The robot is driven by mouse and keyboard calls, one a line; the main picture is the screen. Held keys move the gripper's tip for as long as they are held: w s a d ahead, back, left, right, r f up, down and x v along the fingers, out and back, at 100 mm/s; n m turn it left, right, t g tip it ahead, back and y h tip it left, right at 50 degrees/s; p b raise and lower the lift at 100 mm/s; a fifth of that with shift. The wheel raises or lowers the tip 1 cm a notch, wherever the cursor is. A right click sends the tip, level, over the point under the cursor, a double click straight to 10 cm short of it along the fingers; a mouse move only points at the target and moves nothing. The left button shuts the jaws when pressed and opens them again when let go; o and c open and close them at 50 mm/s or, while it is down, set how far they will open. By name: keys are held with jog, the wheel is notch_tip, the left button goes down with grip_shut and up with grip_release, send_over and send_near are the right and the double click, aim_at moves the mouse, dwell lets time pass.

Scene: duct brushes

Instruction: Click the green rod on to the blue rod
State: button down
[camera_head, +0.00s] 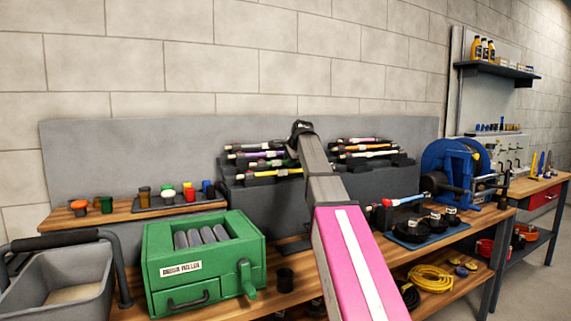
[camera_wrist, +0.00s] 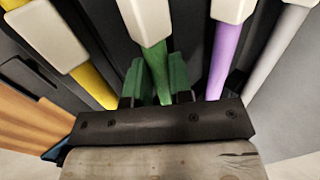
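In the wrist view the green rod (camera_wrist: 158,72) with its white end piece (camera_wrist: 147,20) lies between the two green fingers of my gripper (camera_wrist: 157,80). The fingers stand one on each side of the rod. Whether they press on it is not clear. In the head view the green rod (camera_head: 262,164) is in the rack behind my arm, partly hidden. The fingers are hidden there too. A light-blue rod (camera_head: 407,200) with a red part near its left end lies at the right, in front of the blue reel.
A yellow rod (camera_wrist: 95,88) lies left of my gripper, and purple (camera_wrist: 224,55) and grey (camera_wrist: 278,50) rods lie to its right, close by. A green roller box (camera_head: 203,262) stands front left. The blue reel (camera_head: 450,165) and a tray with black parts (camera_head: 432,238) stand at the right.

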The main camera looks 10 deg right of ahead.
jog(key=shift+r, duration=0.2)
jog(key=shift+r, duration=2.85)
